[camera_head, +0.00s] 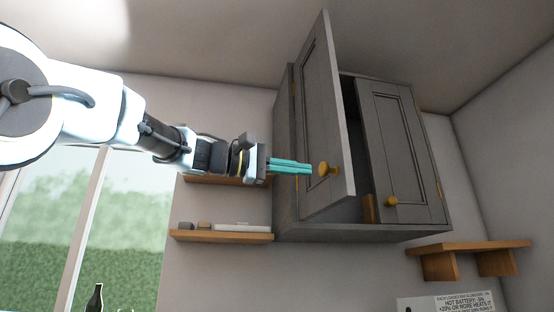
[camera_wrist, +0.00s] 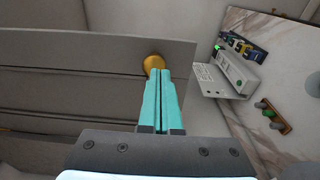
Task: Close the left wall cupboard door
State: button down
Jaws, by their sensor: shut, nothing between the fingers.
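The left wall cupboard door (camera_head: 322,120) is grey and panelled and stands wide open, swung out from the grey wall cupboard (camera_head: 350,232). Its round brass knob (camera_head: 323,169) is near the lower free edge. My gripper (camera_head: 308,169) has teal fingers, which are shut and empty. In the head view the fingertips are at the door's outer face, just left of the knob. In the wrist view the door (camera_wrist: 100,55) fills the left side, and the fingertips (camera_wrist: 160,75) overlap the lower part of the knob (camera_wrist: 154,61). I cannot tell whether they touch it.
The right cupboard door (camera_head: 395,140) is shut, with its own brass knob (camera_head: 390,202). Wooden shelves (camera_head: 220,237) are left of the cupboard, and a wooden bracket shelf (camera_head: 470,247) is at lower right. In the wrist view a bench top (camera_wrist: 290,80) with several small items lies below.

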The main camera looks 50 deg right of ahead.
jog(key=shift+x, duration=1.15)
